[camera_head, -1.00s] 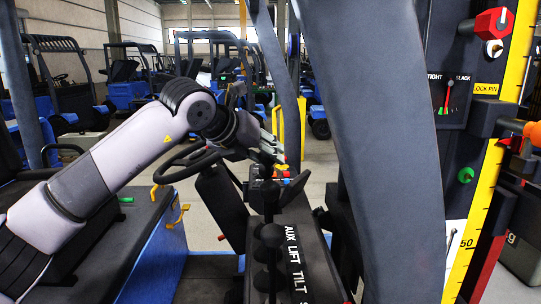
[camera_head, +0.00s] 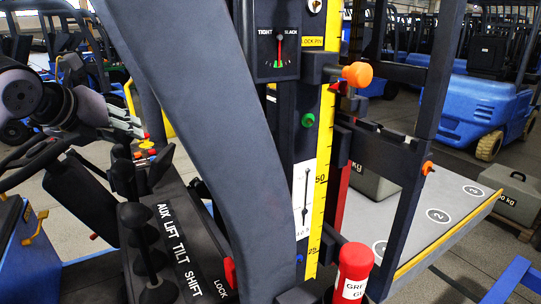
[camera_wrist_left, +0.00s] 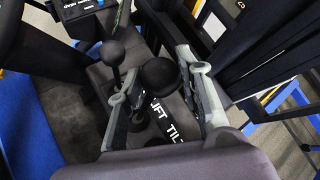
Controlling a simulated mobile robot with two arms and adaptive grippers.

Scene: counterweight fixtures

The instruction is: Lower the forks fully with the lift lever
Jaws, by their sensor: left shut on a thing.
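My left gripper (camera_head: 136,123) is above the far end of the lever row at the left of the head view. In the left wrist view, its two grey fingers (camera_wrist_left: 166,92) are on either side of a lever with a round black knob (camera_wrist_left: 158,75), shut on it. The label strip beside it reads LIFT and TILT, so it appears to be the lift lever. The label strip (camera_head: 178,246) also shows in the head view. A yellow height scale (camera_head: 317,200) with marks 50 and 25 stands on the mast. I cannot make out the forks clearly. My right gripper is not in view.
A TIGHT/SLACK gauge (camera_head: 279,40) has its needle pointing up. A thick dark post (camera_head: 205,130) crosses the view beside the levers. A red-capped canister (camera_head: 353,268) stands in front. A grey platform (camera_head: 440,205) with numbered circles lies at right. Other black-knobbed levers (camera_head: 133,215) stand close by.

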